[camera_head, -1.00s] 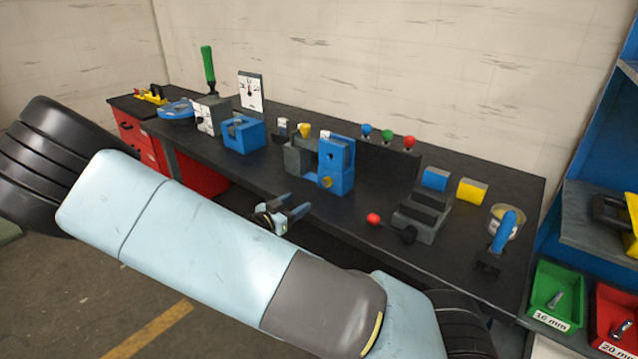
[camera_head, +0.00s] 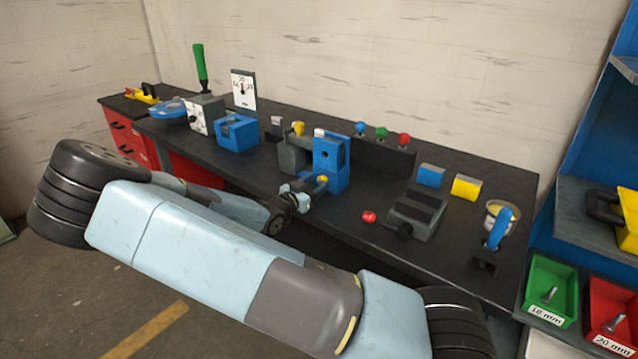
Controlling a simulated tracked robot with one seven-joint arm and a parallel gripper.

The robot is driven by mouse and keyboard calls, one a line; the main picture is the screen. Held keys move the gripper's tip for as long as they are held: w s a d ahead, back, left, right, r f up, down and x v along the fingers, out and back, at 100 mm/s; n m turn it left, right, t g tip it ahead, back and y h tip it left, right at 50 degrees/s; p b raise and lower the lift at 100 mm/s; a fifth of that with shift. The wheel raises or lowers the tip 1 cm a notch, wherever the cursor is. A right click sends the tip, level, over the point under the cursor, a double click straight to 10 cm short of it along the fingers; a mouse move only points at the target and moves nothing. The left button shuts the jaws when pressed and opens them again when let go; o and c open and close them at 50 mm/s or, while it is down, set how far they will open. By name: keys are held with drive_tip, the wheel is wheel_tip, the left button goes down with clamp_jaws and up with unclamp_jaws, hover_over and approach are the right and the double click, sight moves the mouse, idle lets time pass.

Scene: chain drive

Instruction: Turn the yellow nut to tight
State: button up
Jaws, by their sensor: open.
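The yellow nut (camera_head: 322,180) is on the front face of the upright blue block (camera_head: 333,158), low down, near the bench's front edge. My gripper (camera_head: 311,191) is open, in front of the blue block and close beside the nut, with its fingers pointing toward it. One finger shows left of the nut and the other below it. I cannot tell whether the fingers touch the nut or stand around it. The nut's thread and the fingertips' exact depth are too small to make out.
A grey block with a yellow-topped piece (camera_head: 298,129) stands left of the blue block. A red knob (camera_head: 369,217) and a grey stepped block (camera_head: 416,213) are to the right. A blue box (camera_head: 237,133) and a dial plate (camera_head: 243,90) stand further left.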

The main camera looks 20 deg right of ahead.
drive_tip(key=shift+x, duration=0.85)
drive_tip(key=c, duration=1.1)
drive_tip(key=shift+o, duration=0.2)
drive_tip(key=shift+m, duration=2.4)
drive_tip(key=shift+a, duration=0.1)
drive_tip(key=o, duration=1.1)
drive_tip(key=shift+c, duration=0.2)
